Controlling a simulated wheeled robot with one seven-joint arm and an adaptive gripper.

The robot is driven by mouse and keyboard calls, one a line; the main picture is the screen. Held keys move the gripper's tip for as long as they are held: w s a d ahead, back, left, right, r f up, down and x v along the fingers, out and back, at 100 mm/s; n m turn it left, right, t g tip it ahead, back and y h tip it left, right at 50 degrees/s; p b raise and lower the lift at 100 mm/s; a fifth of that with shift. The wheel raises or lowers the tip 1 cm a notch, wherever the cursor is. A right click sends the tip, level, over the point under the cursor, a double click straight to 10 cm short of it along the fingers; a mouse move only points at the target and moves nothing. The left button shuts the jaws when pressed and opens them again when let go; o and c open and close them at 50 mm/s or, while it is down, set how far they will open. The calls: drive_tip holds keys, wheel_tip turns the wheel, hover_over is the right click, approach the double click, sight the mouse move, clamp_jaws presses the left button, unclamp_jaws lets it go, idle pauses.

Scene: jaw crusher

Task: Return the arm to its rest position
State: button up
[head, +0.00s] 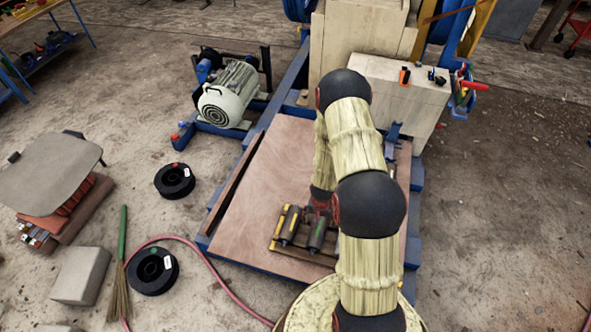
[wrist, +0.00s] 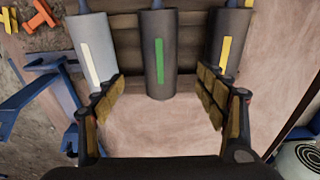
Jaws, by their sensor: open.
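My arm (head: 362,140) rises from its base, bends at a dark upper joint and reaches down over the wooden board (head: 262,180). My gripper (head: 318,206) is at the low end, partly hidden by the arm. In the wrist view my gripper (wrist: 162,82) is open and empty, its padded fingers spread to either side of a dark cylinder with a green stripe (wrist: 158,62). A grey cylinder with a white stripe (wrist: 88,48) lies to its left and a dark one with a yellow stripe (wrist: 229,48) to its right. Whether the fingers touch any cylinder is unclear.
A pale machine block (head: 395,95) with small tools on top stands behind my arm. A motor (head: 231,95) sits at back left. Black spools (head: 174,181), a broom (head: 120,275) and a red hose (head: 215,275) lie on the left floor. The right floor is mostly clear.

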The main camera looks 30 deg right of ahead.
drive_tip(key=s+a, duration=0.1)
drive_tip(key=s+a+g+y, duration=0.1)
drive_tip(key=s+a, duration=0.1)
drive_tip(key=s+a+y, duration=0.1)
drive_tip(key=s+a, duration=0.1)
drive_tip(key=shift+a+r+g, duration=0.25)
drive_tip(key=shift+r+g, duration=0.05)
drive_tip(key=s+a+r+n+t+p, duration=0.1)
drive_tip(key=a+r, duration=0.4)
drive_tip(key=r, duration=1.4)
drive_tip(key=s+a+r+n+t+p, duration=0.1)
drive_tip(key=s+a+r+n+t, duration=0.2)
drive_tip(key=r, duration=1.7)
drive_tip(key=s+a+r+n+t+h+p, duration=0.1)
drive_tip(key=s+a+r+n, duration=0.3)
drive_tip(key=r, duration=1.5)
drive_tip(key=a+n+t, duration=0.1)
drive_tip(key=a, duration=0.1)
drive_tip(key=shift+a+r+n+t, duration=0.3)
drive_tip(key=shift+a+r, duration=0.05)
drive_tip(key=shift+r, duration=0.05)
drive_tip(key=shift+s, duration=0.1)
